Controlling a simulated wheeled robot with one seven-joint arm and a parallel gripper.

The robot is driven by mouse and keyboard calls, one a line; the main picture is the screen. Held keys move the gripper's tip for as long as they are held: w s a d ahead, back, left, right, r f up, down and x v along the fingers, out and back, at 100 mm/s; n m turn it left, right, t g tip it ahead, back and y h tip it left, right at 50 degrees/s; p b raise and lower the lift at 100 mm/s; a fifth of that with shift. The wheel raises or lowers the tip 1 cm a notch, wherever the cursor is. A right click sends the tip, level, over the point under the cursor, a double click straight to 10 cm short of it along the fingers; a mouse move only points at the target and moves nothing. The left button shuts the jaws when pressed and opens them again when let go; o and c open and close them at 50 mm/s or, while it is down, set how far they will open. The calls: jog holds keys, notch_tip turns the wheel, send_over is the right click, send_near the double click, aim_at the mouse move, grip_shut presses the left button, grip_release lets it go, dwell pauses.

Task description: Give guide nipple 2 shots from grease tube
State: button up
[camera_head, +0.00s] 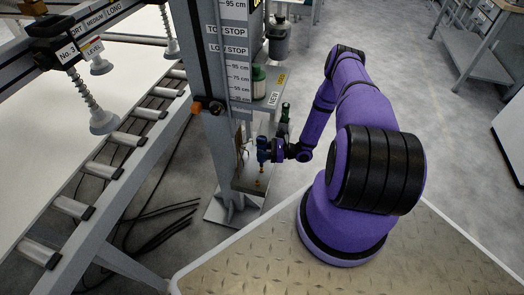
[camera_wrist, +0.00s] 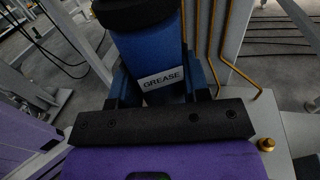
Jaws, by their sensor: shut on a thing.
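The blue grease tube (camera_wrist: 152,50), with a black cap and a white GREASE label, fills the upper middle of the wrist view. My gripper (camera_wrist: 160,92) is shut on the tube, with a finger on either side of it. In the head view my gripper (camera_head: 265,154) holds the tube beside the grey post, above a small shelf. A small brass fitting (camera_wrist: 266,144), which looks like a grease nipple, sits at lower right in the wrist view, apart from the tube. A small brass-coloured piece (camera_head: 259,182) also shows below my gripper in the head view. The tube's lower end is hidden.
The grey post (camera_head: 221,150) with stop labels stands left of my gripper. Brass pipes (camera_wrist: 222,45) run behind the tube. A dark green bottle (camera_head: 285,112) stands close behind my gripper. A roller conveyor (camera_head: 104,169) and hanging suction cups (camera_head: 103,122) are at left.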

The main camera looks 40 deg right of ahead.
aim_at(262, 142)
jog(key=shift+f, duration=0.55)
jog(key=shift+r, duration=0.25)
jog(key=shift+r, duration=0.35)
jog(key=shift+r, duration=0.15)
dwell(0.5)
jog(key=shift+r, duration=2.35)
